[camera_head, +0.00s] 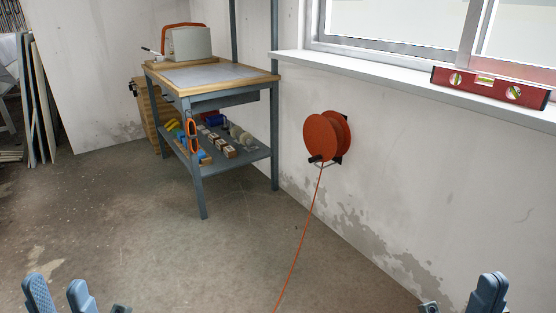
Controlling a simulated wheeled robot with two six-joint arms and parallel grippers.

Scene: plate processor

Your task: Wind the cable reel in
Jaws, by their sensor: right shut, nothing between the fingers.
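The cable reel (318,138) is an orange-red drum on the wall below the window, with a dark bracket behind it. A dark knob, seemingly its crank handle (315,159), sits low on the drum's front. An orange cable (305,226) hangs from the reel and runs down to the picture's bottom edge; its end is out of view. My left gripper (60,296) is at the bottom left, open and empty, well away from the reel. My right gripper (489,290) is at the bottom right, shut with nothing in it, also far from the reel.
A workbench (271,80) with a lower shelf of tools stands left of the reel. A red spirit level (470,78) lies on the window sill (390,78) at the right. Boards lean at the far left. The concrete floor (150,240) in front is clear.

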